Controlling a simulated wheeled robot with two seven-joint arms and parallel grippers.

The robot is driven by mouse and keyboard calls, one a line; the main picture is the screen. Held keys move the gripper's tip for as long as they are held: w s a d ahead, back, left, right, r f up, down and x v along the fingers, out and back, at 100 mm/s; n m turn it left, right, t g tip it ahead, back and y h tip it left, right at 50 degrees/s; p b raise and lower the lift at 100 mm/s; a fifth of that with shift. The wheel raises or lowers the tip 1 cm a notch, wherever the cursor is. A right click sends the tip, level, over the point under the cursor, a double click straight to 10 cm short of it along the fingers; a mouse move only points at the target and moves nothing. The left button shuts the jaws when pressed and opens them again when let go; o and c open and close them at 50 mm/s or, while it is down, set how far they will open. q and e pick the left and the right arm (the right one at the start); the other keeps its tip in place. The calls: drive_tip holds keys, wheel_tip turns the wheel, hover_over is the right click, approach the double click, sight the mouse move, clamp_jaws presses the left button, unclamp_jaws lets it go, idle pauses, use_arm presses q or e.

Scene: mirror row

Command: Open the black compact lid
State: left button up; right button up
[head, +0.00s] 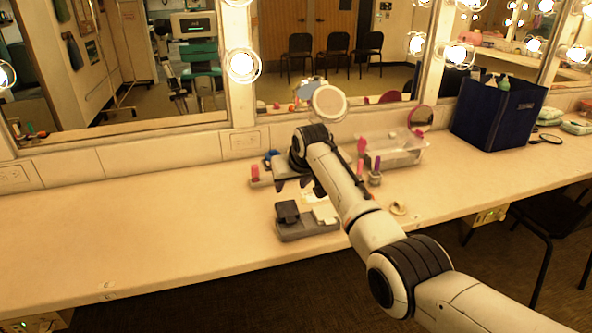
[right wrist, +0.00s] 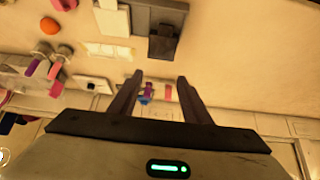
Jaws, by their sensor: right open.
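The black compact (head: 287,212) sits at the left end of a grey holder (head: 305,232) on the counter, with a cream item (head: 325,214) to its right. It looks low and dark; I cannot make out its lid seam. In the right wrist view the black compact (right wrist: 163,45) is at top centre, on the grey holder (right wrist: 140,18). My right gripper (head: 293,184) is open and empty, above the counter just behind the compact. In the wrist view its parted fingers (right wrist: 160,78) point toward the compact, apart from it. My left gripper is not in view.
A clear bin (head: 395,157) stands right of my right gripper, with a purple-topped item (head: 376,168) in front. A pink item (head: 255,173) stands at its left. A dark blue box (head: 490,115) stands farther right. The counter's left side is clear; mirrors line the back.

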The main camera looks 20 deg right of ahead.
drive_tip(key=v, duration=0.6)
drive_tip(key=shift+s+r, duration=0.2)
drive_tip(key=shift+s, duration=0.05)
